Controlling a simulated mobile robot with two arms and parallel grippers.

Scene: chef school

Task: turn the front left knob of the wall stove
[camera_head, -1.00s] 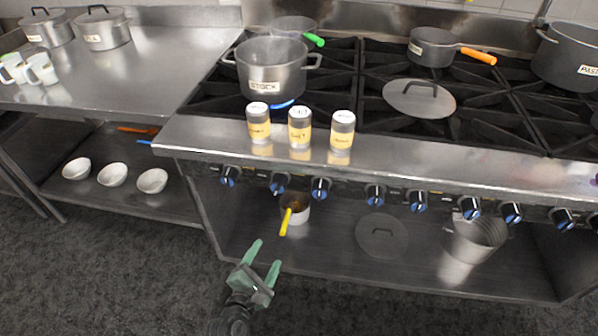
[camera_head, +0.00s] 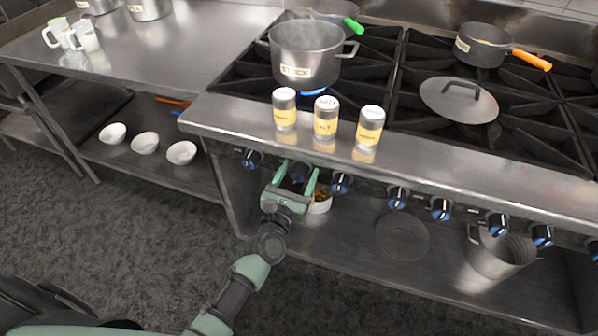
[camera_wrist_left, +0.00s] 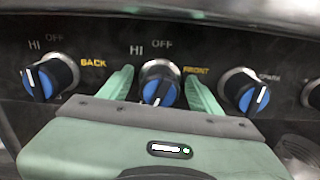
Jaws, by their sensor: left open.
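The wall stove (camera_head: 420,165) has a row of blue-faced knobs along its front edge. The front left knob (camera_wrist_left: 159,88), beside the yellow FRONT label, is in the middle of the left wrist view. In the head view this knob (camera_head: 298,173) is the second from the left. My left gripper (camera_head: 292,170) is open, with one green finger on each side of this knob. Whether the fingers touch it I cannot tell. The knob marked BACK (camera_wrist_left: 43,82) is to its left. My right gripper is not in view.
A steaming STOCK pot (camera_head: 306,58) stands on the burner above. Three labelled shakers (camera_head: 326,117) stand on the stove's front ledge. Another knob (camera_wrist_left: 246,92) is close on the right. A small pot (camera_head: 320,200) is on the shelf below the gripper.

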